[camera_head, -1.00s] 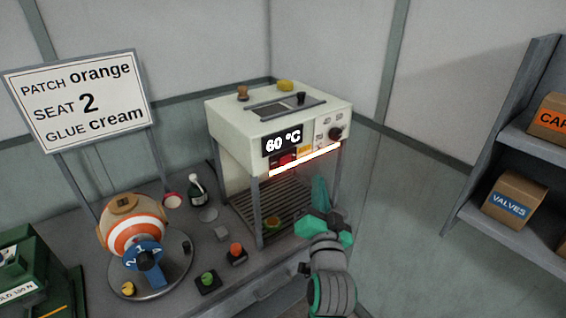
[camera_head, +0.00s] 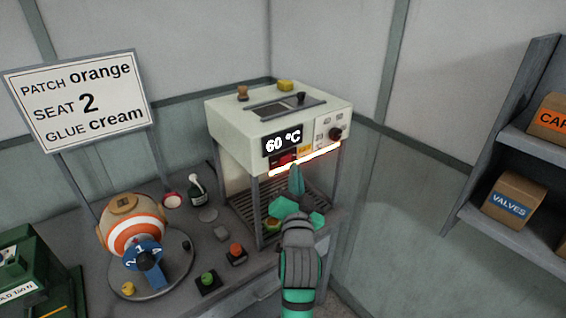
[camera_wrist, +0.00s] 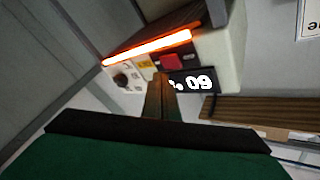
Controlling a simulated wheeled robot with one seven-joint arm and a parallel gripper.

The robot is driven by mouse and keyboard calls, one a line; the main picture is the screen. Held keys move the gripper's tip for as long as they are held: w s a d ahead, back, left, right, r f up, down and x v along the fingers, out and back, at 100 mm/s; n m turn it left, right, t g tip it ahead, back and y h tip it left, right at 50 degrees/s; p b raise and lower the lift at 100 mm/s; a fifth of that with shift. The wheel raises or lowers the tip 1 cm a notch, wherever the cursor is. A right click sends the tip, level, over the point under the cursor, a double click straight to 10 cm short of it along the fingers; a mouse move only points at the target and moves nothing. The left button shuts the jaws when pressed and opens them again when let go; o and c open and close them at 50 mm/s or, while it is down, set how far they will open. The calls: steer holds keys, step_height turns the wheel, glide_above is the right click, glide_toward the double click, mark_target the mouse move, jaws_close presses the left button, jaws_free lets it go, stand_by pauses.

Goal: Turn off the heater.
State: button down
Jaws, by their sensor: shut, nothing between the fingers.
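The heater (camera_head: 262,118) is a cream box on grey legs over a slatted rack. Its display (camera_head: 282,143) reads 60 °C, and a bar (camera_head: 305,160) along its lower front edge glows orange-red. A red switch (camera_head: 286,159) sits below the display; it also shows in the wrist view (camera_wrist: 171,62). A dark knob (camera_head: 335,134) is on the right of the front panel. My gripper (camera_head: 296,170) is shut and empty, pointing up just below and in front of the glowing bar. In the wrist view its fingertips (camera_wrist: 160,76) appear just short of the red switch; contact cannot be told.
A green button (camera_head: 207,279) and an orange button (camera_head: 236,251) stand on the bench left of my arm. A striped ball (camera_head: 133,232) sits on a round stand further left. A shelf with boxes (camera_head: 514,197) is at right. Free space lies right of the heater.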

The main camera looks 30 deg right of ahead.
steer(key=shift+w+a, duration=0.15)
steer(key=shift+w, duration=0.4)
steer(key=shift+w, duration=0.15)
stand_by(1.6)
steer(key=shift+w, duration=0.3)
steer(key=shift+w+a, duration=0.15)
steer(key=shift+w, duration=0.15)
stand_by(0.8)
steer(key=shift+s, duration=0.1)
steer(key=shift+s+d, duration=0.2)
steer(key=shift+s, duration=0.45)
steer(key=shift+s+d, duration=0.2)
steer(key=shift+s, duration=0.6)
steer(key=shift+s+d, duration=0.15)
steer(key=shift+s, duration=0.7)
steer(key=shift+s+d, duration=0.2)
steer(key=shift+s, duration=0.6)
